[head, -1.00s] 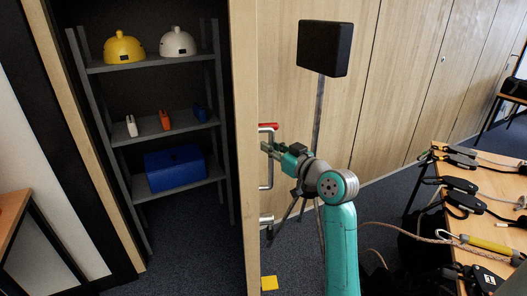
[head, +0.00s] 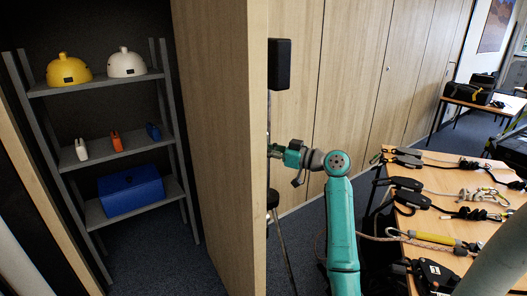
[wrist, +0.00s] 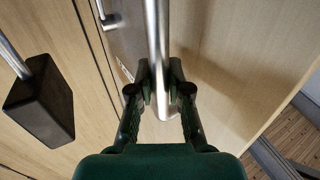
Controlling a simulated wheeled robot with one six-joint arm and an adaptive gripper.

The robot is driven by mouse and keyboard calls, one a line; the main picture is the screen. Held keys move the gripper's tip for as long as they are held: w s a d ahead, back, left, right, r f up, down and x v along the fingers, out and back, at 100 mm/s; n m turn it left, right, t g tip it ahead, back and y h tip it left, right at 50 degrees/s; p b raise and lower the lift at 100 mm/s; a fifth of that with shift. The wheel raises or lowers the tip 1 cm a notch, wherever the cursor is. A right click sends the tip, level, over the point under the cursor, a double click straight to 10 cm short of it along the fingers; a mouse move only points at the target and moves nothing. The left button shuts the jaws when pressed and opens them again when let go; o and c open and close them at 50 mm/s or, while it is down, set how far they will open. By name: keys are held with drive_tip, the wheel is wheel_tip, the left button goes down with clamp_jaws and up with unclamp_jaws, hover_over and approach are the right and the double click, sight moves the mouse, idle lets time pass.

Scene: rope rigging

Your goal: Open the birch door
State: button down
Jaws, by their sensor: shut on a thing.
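The birch door (head: 218,150) stands ajar in the head view, its edge toward me and one broad wood face showing. Its metal bar handle (wrist: 157,35) runs down through the wrist view. My gripper (wrist: 160,95) is shut on this handle, one finger on each side of the bar. In the head view my gripper (head: 273,151) is just right of the door's edge. The handle is mostly hidden there.
Grey shelves (head: 105,80) with helmets, small items and a blue box (head: 131,191) stand left of the door. A black box on a pole (head: 279,65) is close on the right. A table of rope gear (head: 450,190) stands further right.

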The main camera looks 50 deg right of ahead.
drive_tip(key=c, duration=1.1)
unclamp_jaws()
drive_tip(key=v, duration=0.7)
drive_tip(key=shift+s, duration=0.2)
drive_tip(key=shift+s, duration=0.15)
